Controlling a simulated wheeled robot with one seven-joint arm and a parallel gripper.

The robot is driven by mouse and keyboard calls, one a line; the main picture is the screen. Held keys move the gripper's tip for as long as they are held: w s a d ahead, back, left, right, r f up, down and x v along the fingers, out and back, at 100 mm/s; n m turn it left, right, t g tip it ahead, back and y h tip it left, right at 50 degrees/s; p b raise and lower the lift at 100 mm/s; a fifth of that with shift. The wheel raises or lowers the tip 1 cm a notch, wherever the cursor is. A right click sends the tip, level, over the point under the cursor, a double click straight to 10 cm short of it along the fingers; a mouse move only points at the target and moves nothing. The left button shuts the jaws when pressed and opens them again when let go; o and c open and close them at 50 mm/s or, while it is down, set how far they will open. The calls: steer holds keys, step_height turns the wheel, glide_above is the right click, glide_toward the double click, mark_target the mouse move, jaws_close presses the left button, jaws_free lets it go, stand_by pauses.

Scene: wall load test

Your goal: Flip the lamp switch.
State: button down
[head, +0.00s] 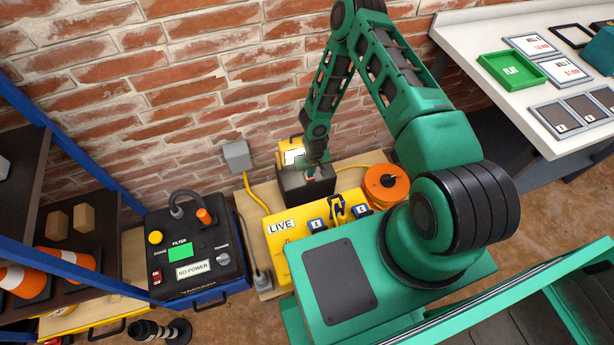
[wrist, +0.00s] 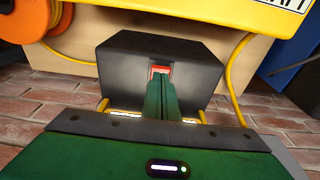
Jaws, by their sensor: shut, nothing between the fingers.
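The lamp (head: 291,150) is a yellow-framed work light with a bright, pale face, standing against the brick wall behind a dark box (head: 297,195). In the wrist view the dark box (wrist: 200,68) fills the middle. A small red switch (wrist: 160,70) is set in its face. My gripper (wrist: 160,80) is shut and empty, its green fingertips right at the lower edge of the switch. Whether they touch it I cannot tell. In the head view my gripper (head: 313,172) is over the box, largely hiding the switch.
A yellow unit labelled LIVE (head: 290,250) stands close in front of the box. An orange cable reel (head: 386,186) is to its right. A black panel with a NO POWER label (head: 193,269) is at left. A grey wall box (head: 236,155) and yellow cable are beside the lamp.

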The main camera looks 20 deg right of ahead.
steer(key=shift+f, duration=0.45)
step_height(320, 180, up, 7)
stand_by(1.1)
stand_by(0.5)
